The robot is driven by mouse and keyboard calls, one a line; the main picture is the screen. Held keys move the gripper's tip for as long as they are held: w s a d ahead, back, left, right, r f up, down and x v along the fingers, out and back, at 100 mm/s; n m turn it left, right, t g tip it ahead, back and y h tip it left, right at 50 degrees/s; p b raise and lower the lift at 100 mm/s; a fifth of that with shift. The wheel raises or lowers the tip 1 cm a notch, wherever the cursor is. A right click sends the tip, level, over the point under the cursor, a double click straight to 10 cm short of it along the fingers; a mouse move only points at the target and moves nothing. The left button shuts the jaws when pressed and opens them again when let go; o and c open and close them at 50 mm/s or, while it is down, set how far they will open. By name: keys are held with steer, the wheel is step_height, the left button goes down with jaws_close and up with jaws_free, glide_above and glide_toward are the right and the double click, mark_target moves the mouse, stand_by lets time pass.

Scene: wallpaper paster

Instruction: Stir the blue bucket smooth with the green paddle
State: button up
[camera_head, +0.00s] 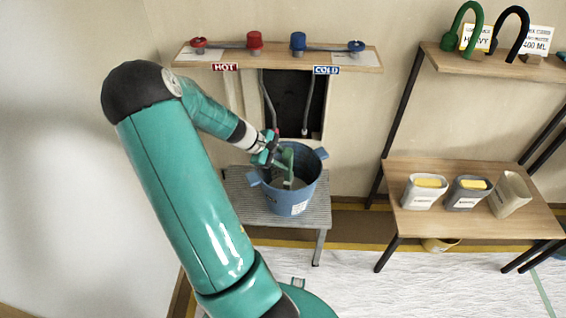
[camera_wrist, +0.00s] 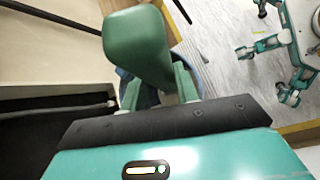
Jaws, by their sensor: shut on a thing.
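The blue bucket (camera_head: 292,200) stands upright on a low grey slatted stand below the tap shelf, with pale contents showing inside. The green paddle (camera_head: 288,165) stands nearly upright over the bucket, its lower part inside the opening. My gripper (camera_head: 270,158) is at the bucket's upper left and is shut on the paddle. In the wrist view the paddle's green top (camera_wrist: 138,42) fills the middle and hides most of the blue bucket (camera_wrist: 203,78) behind it. How deep the paddle reaches into the contents is hidden.
The stand (camera_head: 240,190) has bare surface left of the bucket. Red and blue taps sit on the shelf (camera_head: 350,60) above. A wooden table (camera_head: 440,225) at right holds several small containers. An upper shelf (camera_head: 500,68) holds green and black hooped tools. Pale sheeting (camera_head: 350,280) covers the floor.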

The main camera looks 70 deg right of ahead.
steer(key=s+a+r, duration=0.1)
steer(key=a+r, duration=0.3)
steer(key=r, duration=0.7)
steer(key=shift+a, duration=0.25)
steer(key=shift+r, duration=0.25)
stand_by(0.4)
step_height(320, 180, up, 5)
steer(key=shift+f, duration=0.15)
stand_by(0.4)
steer(key=shift+s, duration=0.1)
